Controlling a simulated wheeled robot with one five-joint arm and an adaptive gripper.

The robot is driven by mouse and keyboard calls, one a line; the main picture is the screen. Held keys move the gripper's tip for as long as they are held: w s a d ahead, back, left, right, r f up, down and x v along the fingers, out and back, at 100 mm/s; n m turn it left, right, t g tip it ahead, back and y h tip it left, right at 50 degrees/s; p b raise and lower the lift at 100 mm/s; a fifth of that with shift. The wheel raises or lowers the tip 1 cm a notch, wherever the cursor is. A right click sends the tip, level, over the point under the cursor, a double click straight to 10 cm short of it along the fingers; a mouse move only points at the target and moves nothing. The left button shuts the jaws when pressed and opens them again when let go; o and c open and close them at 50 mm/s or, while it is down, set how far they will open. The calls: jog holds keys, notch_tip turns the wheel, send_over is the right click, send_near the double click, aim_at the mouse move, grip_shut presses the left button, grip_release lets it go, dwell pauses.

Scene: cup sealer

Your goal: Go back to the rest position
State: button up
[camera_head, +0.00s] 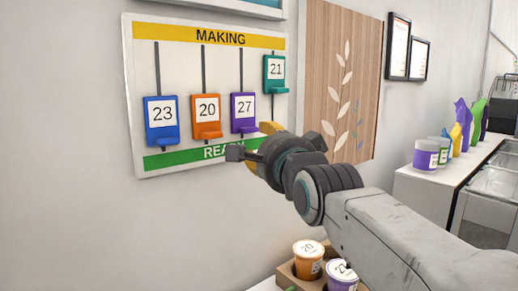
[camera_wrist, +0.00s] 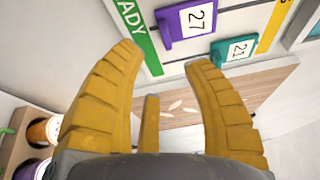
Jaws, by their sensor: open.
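My gripper (camera_head: 253,140) is open and empty in front of the lower right of the white wall board (camera_head: 224,62). The board has a yellow MAKING strip (camera_head: 220,38) on top and a green READY strip (camera_head: 186,155) below, partly hidden by my gripper. The blue 23 slider (camera_head: 162,134), orange 20 slider (camera_head: 206,130) and purple 27 slider (camera_head: 244,126) sit low, just above READY. The teal 21 slider (camera_head: 274,87) sits high, near MAKING.
Below my arm, a cardboard carrier (camera_head: 286,272) holds an orange cup (camera_head: 308,251) and a purple cup (camera_head: 342,273). A wooden panel (camera_head: 338,60) is right of the board. A white counter (camera_head: 420,180) at right bears a purple-and-white tub (camera_head: 426,155) and colourful pouches.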

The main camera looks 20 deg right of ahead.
jog(key=s+f+n+g, duration=0.35)
jog(key=f+n, duration=0.35)
jog(key=f, duration=0.4)
jog(key=s+f+n+g, duration=0.3)
jog(key=f+n+g, duration=0.3)
jog(key=f, duration=0.5)
jog(key=s+f+n+g, duration=0.2)
jog(key=s+f, duration=0.5)
jog(key=s, duration=0.3)
jog(key=s+f+n+g, duration=0.2)
jog(key=s+f+n, duration=0.1)
jog(key=s+f, duration=0.4)
jog(key=s, duration=0.3)
jog(key=shift+s, duration=0.15)
